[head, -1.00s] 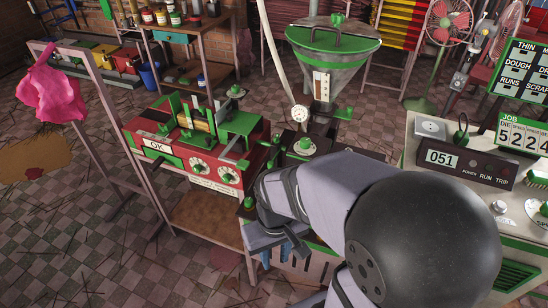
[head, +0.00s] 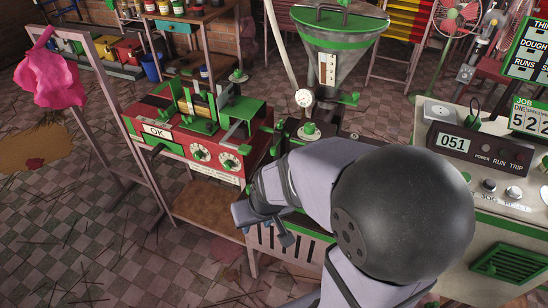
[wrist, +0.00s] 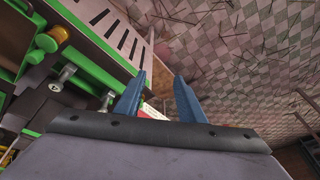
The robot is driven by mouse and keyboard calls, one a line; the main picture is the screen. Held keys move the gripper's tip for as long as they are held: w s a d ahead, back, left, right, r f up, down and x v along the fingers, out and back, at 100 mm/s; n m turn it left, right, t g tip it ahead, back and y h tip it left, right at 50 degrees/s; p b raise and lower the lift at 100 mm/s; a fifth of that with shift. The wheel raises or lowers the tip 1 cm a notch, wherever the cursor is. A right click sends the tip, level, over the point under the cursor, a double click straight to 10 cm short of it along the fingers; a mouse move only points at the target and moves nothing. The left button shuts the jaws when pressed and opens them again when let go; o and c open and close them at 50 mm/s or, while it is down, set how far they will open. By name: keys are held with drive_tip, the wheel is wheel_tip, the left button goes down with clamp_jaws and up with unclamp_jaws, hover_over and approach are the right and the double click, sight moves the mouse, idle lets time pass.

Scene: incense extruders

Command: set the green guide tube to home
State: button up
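My gripper (head: 264,224) is in front of the machine's lower right side in the head view, partly hidden by my own arm. In the wrist view, the two blue fingers of my gripper (wrist: 158,88) stand apart with nothing held between them. A green cylinder with a brass-coloured end (wrist: 50,39) shows at the upper left of the wrist view, apart from the fingers; I cannot tell whether it is the green guide tube. No part is clearly recognisable as that tube in the head view, where my arm hides some of the machine.
A red and green machine (head: 190,150) with an OK sign and dials stands left of my arm. A hopper (head: 335,62) stands behind. A control console (head: 480,155) is at the right. A post frame with pink cloth (head: 50,76) stands at the left. Tiled floor lies open in front.

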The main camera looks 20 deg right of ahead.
drive_tip(key=w+f+t+b, duration=0.3)
drive_tip(key=w+f+b, duration=0.1)
drive_tip(key=w, duration=0.4)
drive_tip(key=m+t+h+b, duration=0.6)
drive_tip(key=t+h+b, duration=0.35)
drive_tip(key=b, duration=0.55)
approach(273, 153)
drive_tip(key=shift+g+x, duration=0.25)
drive_tip(key=shift+x, duration=1.65)
drive_tip(key=shift+p+x, duration=0.35)
drive_tip(key=shift+x, duration=3.25)
drive_tip(key=shift+r, duration=0.1)
drive_tip(key=shift+c, duration=0.5)
